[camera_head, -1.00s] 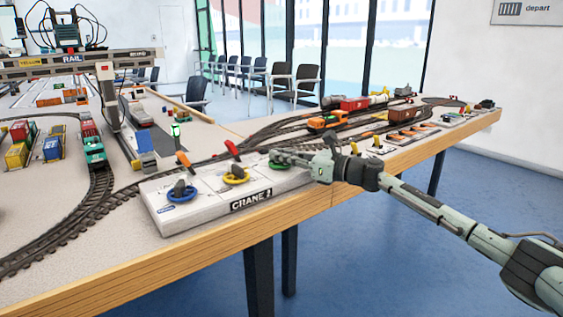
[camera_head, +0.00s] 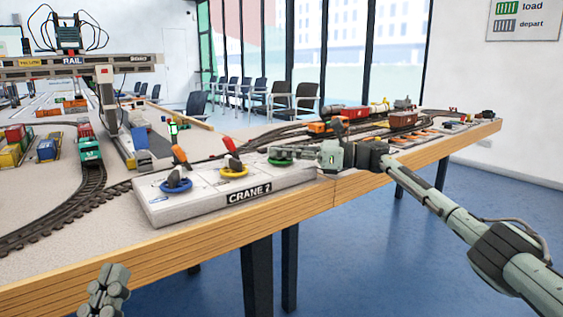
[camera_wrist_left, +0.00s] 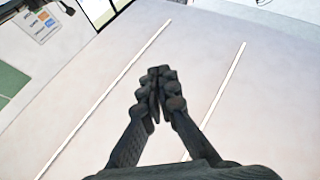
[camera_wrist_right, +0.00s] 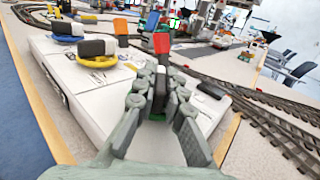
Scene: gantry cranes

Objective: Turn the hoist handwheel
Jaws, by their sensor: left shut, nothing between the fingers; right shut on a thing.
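The white CRANE 2 control box (camera_head: 215,205) on the table carries a blue handwheel (camera_head: 176,187), a yellow handwheel (camera_head: 234,172) and a green handwheel (camera_head: 280,161). I cannot read which one is marked hoist. My right gripper (camera_head: 297,154) reaches in from the right and is shut on the green handwheel, mostly hidden by the fingers in the right wrist view. There the right fingers (camera_wrist_right: 160,85) are closed, with the yellow handwheel (camera_wrist_right: 98,62) to their left. My left gripper (camera_head: 106,288) is low in front of the table edge; its fingers (camera_wrist_left: 160,78) are shut and empty.
Orange and red levers (camera_head: 230,146) stand behind the handwheels. A model gantry crane (camera_head: 85,66), rail tracks (camera_head: 85,195) and toy wagons fill the table at left and back. The wooden table edge (camera_head: 190,253) runs in front, with open blue floor to the right.

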